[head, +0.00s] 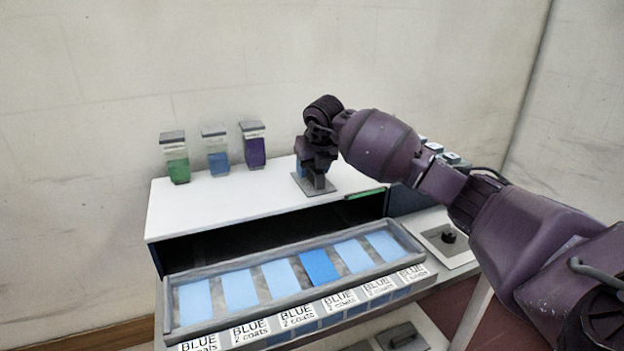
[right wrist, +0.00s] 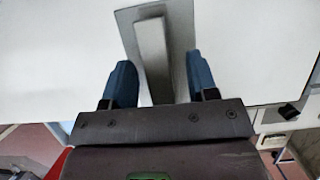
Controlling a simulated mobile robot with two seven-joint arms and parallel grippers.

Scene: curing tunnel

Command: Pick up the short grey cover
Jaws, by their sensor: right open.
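A grey cover, a flat plate with a raised upright grip, lies on the white top of the cabinet. In the head view its plate (head: 327,187) shows under my right gripper (head: 312,172), which hides much of it. In the right wrist view the cover's grip (right wrist: 152,50) stands between the two blue fingers of my right gripper (right wrist: 160,80). The fingers are open, with a gap showing on each side of the grip. I cannot tell how far down the fingers reach. My left gripper is in neither view.
Green (head: 177,165), blue (head: 217,160) and purple (head: 254,151) jars stand at the back left of the white top (head: 215,205). In front is a long grey tray (head: 170,305) of blue panels. Another grey piece (head: 403,337) lies lower down. A black knob (head: 448,237) sits to the right.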

